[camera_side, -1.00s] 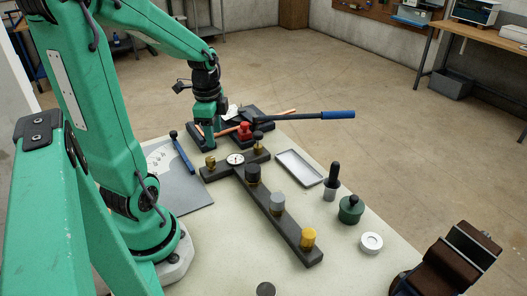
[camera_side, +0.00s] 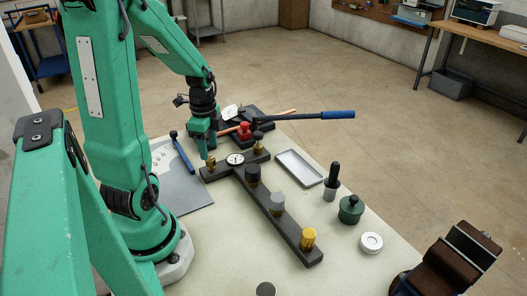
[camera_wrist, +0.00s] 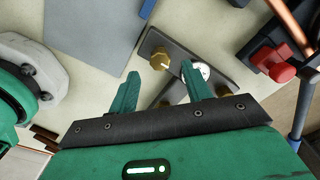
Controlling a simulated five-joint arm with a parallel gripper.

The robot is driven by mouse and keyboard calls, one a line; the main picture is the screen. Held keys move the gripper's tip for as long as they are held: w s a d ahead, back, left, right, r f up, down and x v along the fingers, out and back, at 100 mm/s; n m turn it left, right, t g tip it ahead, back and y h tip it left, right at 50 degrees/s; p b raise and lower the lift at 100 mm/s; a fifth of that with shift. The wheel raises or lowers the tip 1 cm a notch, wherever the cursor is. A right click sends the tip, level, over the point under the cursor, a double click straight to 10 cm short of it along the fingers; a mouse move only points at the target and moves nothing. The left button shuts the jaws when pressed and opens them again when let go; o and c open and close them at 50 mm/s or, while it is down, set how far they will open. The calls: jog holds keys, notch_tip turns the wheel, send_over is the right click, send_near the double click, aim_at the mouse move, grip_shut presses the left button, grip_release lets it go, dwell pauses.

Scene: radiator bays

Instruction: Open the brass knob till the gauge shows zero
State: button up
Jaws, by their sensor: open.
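A brass knob (camera_side: 211,162) stands at the left end of the dark manifold's crossbar (camera_side: 221,170). It also shows in the wrist view (camera_wrist: 160,59), with a pale mark on top. The round white gauge (camera_side: 235,159) sits beside it; its reading is too small to tell. The gauge is partly hidden by a finger in the wrist view (camera_wrist: 203,73). A second brass-coloured knob (camera_side: 258,141) is at the crossbar's other end. My gripper (camera_side: 208,154) is open, pointing down close above the left brass knob. In the wrist view the knob appears between and just beyond the fingertips (camera_wrist: 159,68); I see no grip on it.
Black (camera_side: 253,174), grey (camera_side: 277,203) and yellow (camera_side: 308,237) caps stand along the manifold's long bar. A red knob (camera_side: 244,131) and a blue-handled lever (camera_side: 337,115) are behind. An empty tray (camera_side: 299,168) lies right.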

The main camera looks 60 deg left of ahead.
aim_at(210, 159)
jog(key=shift+f, duration=2.1)
jog(key=shift+c, duration=0.2)
jog(key=c, duration=1)
